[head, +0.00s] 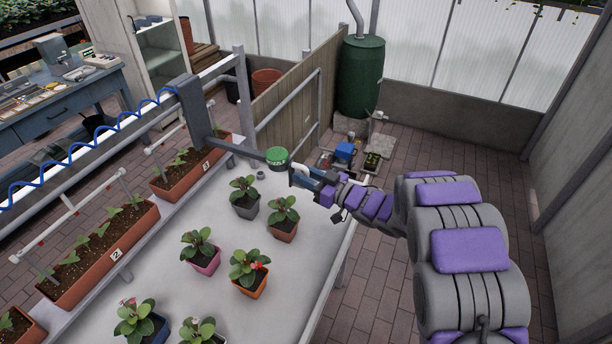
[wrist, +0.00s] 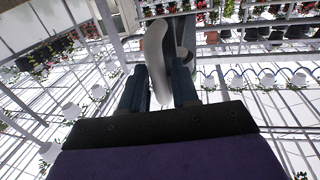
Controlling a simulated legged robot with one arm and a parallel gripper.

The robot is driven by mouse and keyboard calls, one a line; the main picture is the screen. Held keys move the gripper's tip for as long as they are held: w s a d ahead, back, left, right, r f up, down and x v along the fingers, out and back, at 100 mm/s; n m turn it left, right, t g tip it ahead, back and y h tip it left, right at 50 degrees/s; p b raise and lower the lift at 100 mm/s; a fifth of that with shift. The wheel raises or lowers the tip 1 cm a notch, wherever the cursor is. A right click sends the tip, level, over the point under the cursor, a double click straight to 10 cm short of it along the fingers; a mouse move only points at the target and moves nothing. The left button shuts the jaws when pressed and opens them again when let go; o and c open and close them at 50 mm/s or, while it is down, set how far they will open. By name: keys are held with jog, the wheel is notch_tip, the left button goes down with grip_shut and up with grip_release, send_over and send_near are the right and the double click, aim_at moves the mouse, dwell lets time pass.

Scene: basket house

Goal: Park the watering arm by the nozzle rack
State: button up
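The watering arm (head: 238,143) is a grey bar reaching right from an upright carriage (head: 187,105) on the gantry rail. A round green-topped head (head: 277,156) hangs at its end, above the white bench's far right corner. My gripper (head: 301,175) is right beside that head, at a pale looped handle (head: 297,168). In the wrist view the pale curved handle (wrist: 155,60) lies between the two dark fingers of my gripper (wrist: 160,88), with a grey cylinder behind it. The fingers are apart; whether they press on the handle is unclear. I cannot make out a nozzle rack for certain.
Several potted plants (head: 249,267) stand on the white bench (head: 310,240). Planter troughs (head: 105,255) line its left side. A wooden partition (head: 298,92), metal rail (head: 290,103) and green barrel (head: 360,78) are behind. The brick floor (head: 365,290) right of the bench is partly free.

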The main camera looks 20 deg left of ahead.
grip_shut()
dwell(0.3)
